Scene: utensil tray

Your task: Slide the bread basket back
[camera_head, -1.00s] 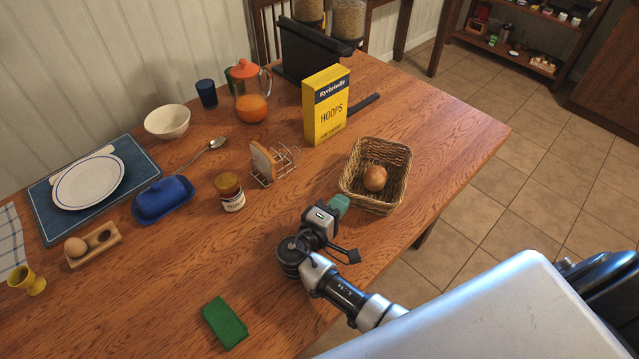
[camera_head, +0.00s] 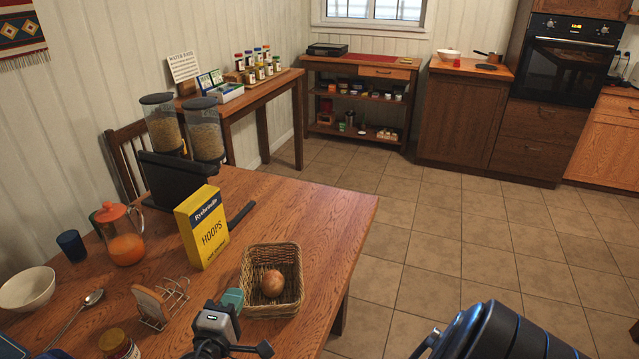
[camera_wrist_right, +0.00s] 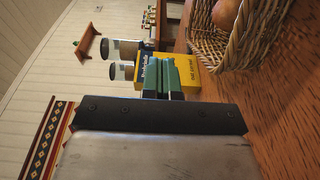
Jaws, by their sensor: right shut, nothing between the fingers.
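The wicker bread basket (camera_head: 272,308) stands near the table's right edge with a round brown bun (camera_head: 273,283) in it. It also shows at the upper right of the right wrist view (camera_wrist_right: 238,48), with the bun (camera_wrist_right: 224,14) partly visible. My right gripper (camera_head: 233,298) is low over the table at the basket's left side, its green fingers shut and empty. Whether the fingertips touch the wicker I cannot tell. In the right wrist view the green fingers (camera_wrist_right: 163,76) lie together, pointing toward the yellow box. My left gripper is not in view.
A yellow cereal box (camera_head: 203,228) stands behind and left of the basket. A toast rack (camera_head: 162,303) is to the left, with a juice jug (camera_head: 122,235) farther back. The wooden table (camera_head: 320,225) is bare behind and right of the basket.

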